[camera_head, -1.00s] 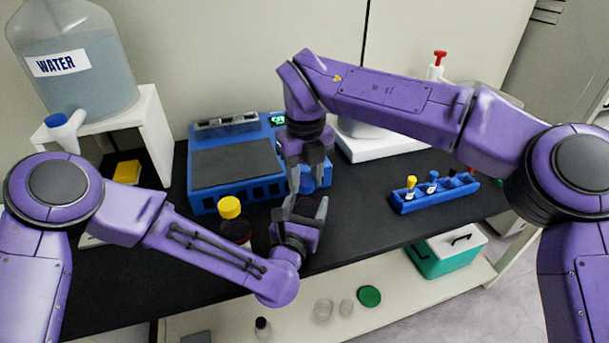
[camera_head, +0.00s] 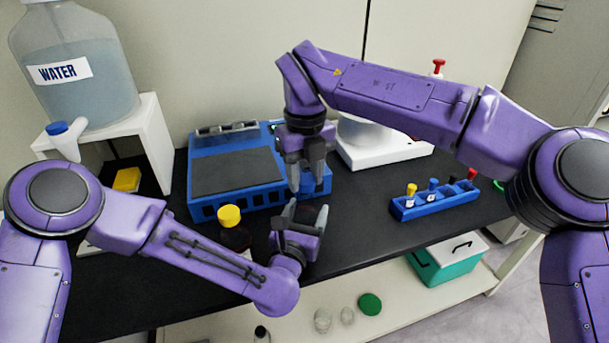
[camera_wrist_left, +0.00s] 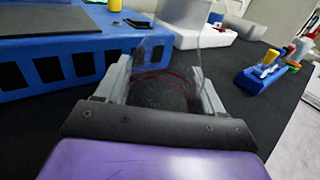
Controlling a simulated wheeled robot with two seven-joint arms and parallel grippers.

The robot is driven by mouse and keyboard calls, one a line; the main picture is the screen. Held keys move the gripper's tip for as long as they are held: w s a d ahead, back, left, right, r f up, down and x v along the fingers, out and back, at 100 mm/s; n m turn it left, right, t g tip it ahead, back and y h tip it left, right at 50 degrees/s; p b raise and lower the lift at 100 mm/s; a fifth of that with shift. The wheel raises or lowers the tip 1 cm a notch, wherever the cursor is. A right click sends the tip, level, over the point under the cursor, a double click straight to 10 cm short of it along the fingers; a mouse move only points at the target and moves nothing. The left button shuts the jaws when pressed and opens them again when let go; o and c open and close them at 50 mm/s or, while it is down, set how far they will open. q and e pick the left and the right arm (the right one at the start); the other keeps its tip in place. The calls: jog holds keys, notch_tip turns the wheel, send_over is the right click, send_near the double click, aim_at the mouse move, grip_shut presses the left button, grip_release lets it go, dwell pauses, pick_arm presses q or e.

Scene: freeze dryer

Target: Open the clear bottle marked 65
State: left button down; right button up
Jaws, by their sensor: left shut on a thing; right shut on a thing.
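In the left wrist view a clear, see-through bottle (camera_wrist_left: 166,72) stands between the fingers of my left gripper (camera_wrist_left: 165,85), which is shut on it. Thin red rings show through its wall; I cannot read a 65, and no cap shows on it.
A blue device (camera_head: 235,172) stands behind the grippers. A yellow-capped dark bottle (camera_head: 229,217) is close left of my left gripper. A blue rack (camera_head: 436,206) with several small capped vials is at the right. Black bench top (camera_head: 365,222) between is clear.

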aim_at(305, 179)
notch_tip(305, 179, up, 4)
jog(key=shift+f, duration=0.1)
pick_arm(q)
jog(key=shift+c, duration=0.2)
grip_release()
